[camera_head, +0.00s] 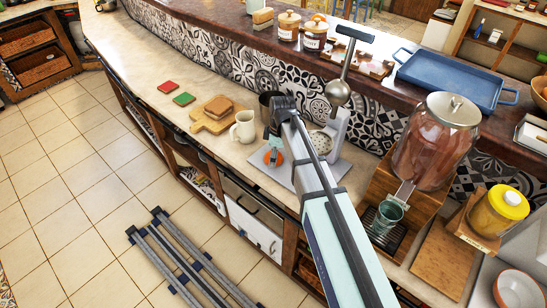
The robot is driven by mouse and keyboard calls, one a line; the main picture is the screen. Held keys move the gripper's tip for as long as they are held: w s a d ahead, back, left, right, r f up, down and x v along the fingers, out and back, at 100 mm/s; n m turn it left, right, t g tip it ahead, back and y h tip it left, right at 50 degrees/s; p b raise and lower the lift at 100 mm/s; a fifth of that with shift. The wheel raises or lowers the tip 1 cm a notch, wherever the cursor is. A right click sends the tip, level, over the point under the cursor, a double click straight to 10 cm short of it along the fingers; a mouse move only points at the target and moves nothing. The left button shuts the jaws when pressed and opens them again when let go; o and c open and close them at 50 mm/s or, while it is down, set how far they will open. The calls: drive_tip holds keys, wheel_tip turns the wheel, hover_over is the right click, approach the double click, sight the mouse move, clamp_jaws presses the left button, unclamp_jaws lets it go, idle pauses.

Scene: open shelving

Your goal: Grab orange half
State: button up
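The orange half (268,156) lies on a grey mat (283,172) on the lower counter, beside the white mug. Only a small orange part of it shows. My arm comes up from the bottom right and bends down there. My gripper (275,153) is low over the mat, at the orange half, and partly covers it. The fingers are small and dark, so I cannot tell whether they are open, shut or touching the orange half. A juicer with a round metal press head (337,92) stands just to the right.
A dispenser with reddish drink (432,150) and a green cup (387,217) are to the right. A blue tray (455,82) lies on the raised counter.

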drive_tip(key=c, duration=1.1)
drive_tip(key=shift+o, duration=0.2)
drive_tip(key=shift+r, duration=0.15)
